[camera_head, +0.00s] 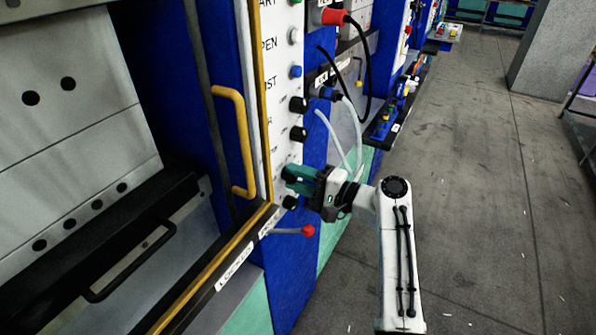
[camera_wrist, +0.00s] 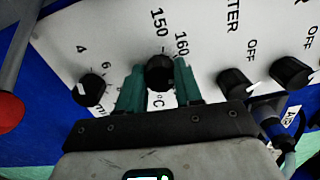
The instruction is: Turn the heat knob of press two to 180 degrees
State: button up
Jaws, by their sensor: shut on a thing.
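The heat knob (camera_wrist: 160,73) is a round black knob on the white control panel (camera_wrist: 110,45). Numbers 150 and 160 show above it in the wrist view, and a °C mark shows below it. My gripper (camera_wrist: 159,82) has its two teal fingers on either side of the knob and is shut on it. The fingers hide other scale marks, and I cannot read the knob's setting. In the head view my gripper (camera_head: 290,178) reaches in from the right to the lower part of the panel. The knob is mostly hidden there.
A smaller-scale black knob (camera_wrist: 90,88) sits left of the fingers. Two black OFF switches (camera_wrist: 235,82) (camera_wrist: 290,72) sit to the right. A red-ball lever (camera_head: 307,230) sticks out below my gripper. A yellow handle (camera_head: 236,140) is left of the panel. Open floor lies right.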

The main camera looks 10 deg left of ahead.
jog(key=shift+w+d+m+p, duration=0.1)
jog(key=shift+m+p, duration=1.45)
jog(key=shift+m, duration=1.2)
jog(key=shift+d+m+p, duration=0.1)
jog(key=shift+m+p, duration=1.45)
jog(key=shift+m, duration=1.2)
jog(key=o, duration=1)
jog(key=shift+a, duration=0.1)
jog(key=shift+o, duration=0.2)
jog(key=b+v, duration=0.1)
jog(key=v, duration=0.9)
jog(key=shift+d+b, duration=0.3)
jog(key=shift+d, duration=0.1)
